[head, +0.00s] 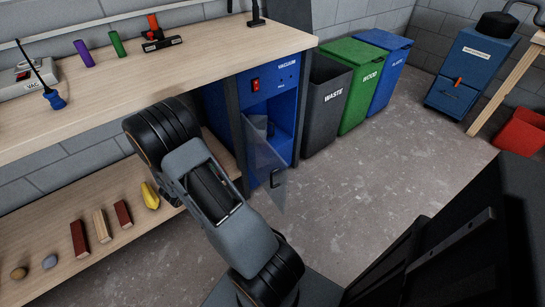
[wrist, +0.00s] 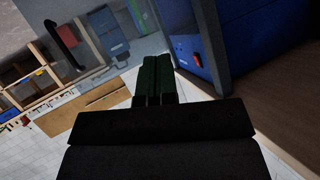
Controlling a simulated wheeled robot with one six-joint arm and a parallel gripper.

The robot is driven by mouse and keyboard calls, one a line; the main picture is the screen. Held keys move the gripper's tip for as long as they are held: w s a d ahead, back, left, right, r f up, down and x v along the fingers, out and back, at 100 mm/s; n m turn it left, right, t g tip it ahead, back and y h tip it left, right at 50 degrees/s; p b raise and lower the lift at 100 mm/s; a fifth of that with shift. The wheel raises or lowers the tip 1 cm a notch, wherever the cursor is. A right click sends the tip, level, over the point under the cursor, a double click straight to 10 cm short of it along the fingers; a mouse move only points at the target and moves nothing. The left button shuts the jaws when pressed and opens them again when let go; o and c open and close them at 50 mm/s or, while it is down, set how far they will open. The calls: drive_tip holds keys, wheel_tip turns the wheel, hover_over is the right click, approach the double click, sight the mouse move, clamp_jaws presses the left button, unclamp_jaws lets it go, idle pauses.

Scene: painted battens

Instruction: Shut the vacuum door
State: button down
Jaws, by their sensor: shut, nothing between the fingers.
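The blue vacuum cabinet (head: 285,75) stands under the right end of the workbench, with a red switch on its upper panel. Its clear door (head: 262,150) stands open, swung out toward me, with a dark handle (head: 277,178) at its free edge. Touch with the door cannot be judged. The head view does not show my fingertips.
The workbench (head: 140,72) and its lower shelf (head: 110,205) lie left of the cabinet. Grey waste (head: 325,100), green wood (head: 362,80) and blue plastic bins stand right of it. The concrete floor (head: 380,170) before the bins is clear.

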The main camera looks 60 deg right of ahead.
sight(278, 161)
drive_tip(key=s+d+m+g+h+p, duration=0.1)
drive_tip(key=s+m+g+h+p, duration=0.15)
drive_tip(key=s+g, duration=0.75)
drive_tip(key=shift+m+t+h, duration=0.25)
drive_tip(key=shift+m+t, duration=0.05)
drive_tip(key=shift+m, duration=0.25)
drive_tip(key=x, duration=0.4)
drive_tip(key=b+x, duration=0.1)
drive_tip(key=x, duration=0.4)
drive_tip(key=b+x, duration=0.1)
drive_tip(key=x, duration=0.4)
drive_tip(key=shift+s, duration=0.4)
